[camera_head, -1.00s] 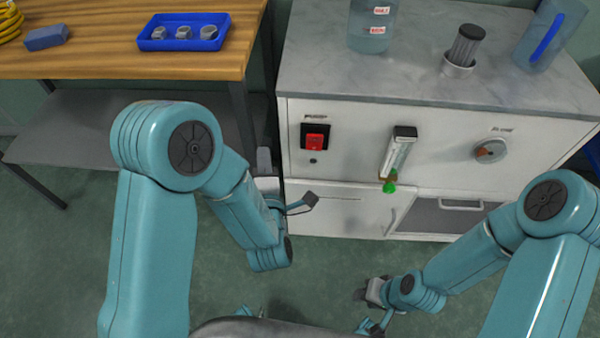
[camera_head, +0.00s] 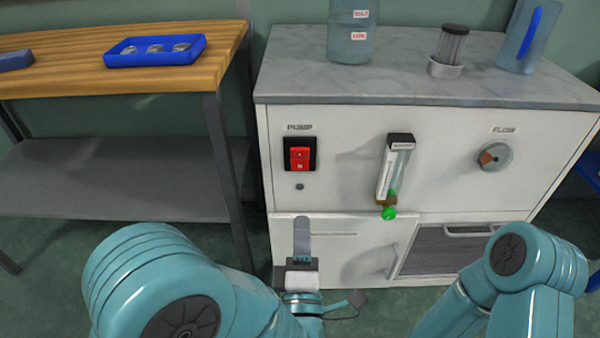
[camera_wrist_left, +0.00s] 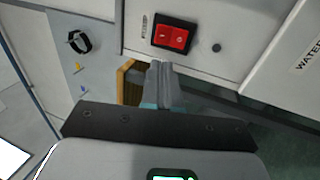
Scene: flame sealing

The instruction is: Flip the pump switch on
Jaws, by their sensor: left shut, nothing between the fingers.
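The red pump switch (camera_head: 299,155) sits in a black frame on the white cabinet's front, under a PUMP label. It also shows in the left wrist view (camera_wrist_left: 174,35), near the top. My left gripper (camera_head: 302,222) is below the switch, in front of the cabinet's lower panel, with its fingers pointing up. Its closed fingers (camera_wrist_left: 160,75) show in the left wrist view, apart from the switch and empty. My right arm comes in at the lower right; its gripper is out of the picture.
The cabinet (camera_head: 350,185) also carries a flow meter with a green knob (camera_head: 389,212) and a FLOW dial (camera_head: 494,156). A glass container (camera_head: 352,38) stands on its top. A wooden table (camera_head: 60,75) with a blue tray (camera_head: 112,60) is at the left.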

